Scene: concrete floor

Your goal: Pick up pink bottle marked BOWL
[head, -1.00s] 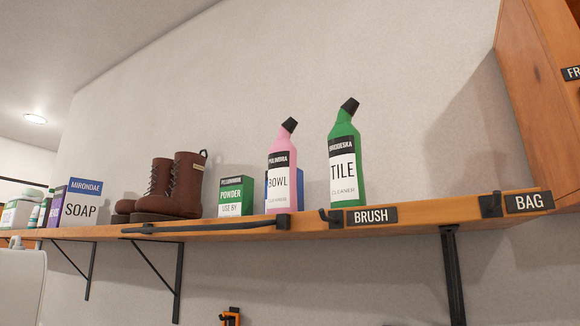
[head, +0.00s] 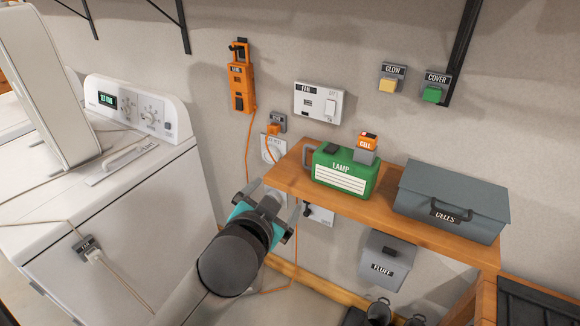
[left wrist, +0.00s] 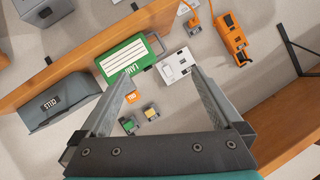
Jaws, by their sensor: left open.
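The pink BOWL bottle is not in view now in either camera. My left gripper (head: 274,200) is in the lower middle of the head view, in front of the left end of the lower wooden shelf. It is open and empty. In the left wrist view its two fingers (left wrist: 160,76) are spread wide, with nothing between them but the wall and wall fittings farther off. My right gripper is not in view.
The lower shelf (head: 449,251) holds a green LAMP box (head: 345,172) and a grey CELLS box (head: 452,200). A white washer-like machine (head: 150,215) stands at left. An orange device (head: 241,84) and a white panel (head: 318,103) are on the wall. Upper-shelf brackets (head: 462,50) show at top.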

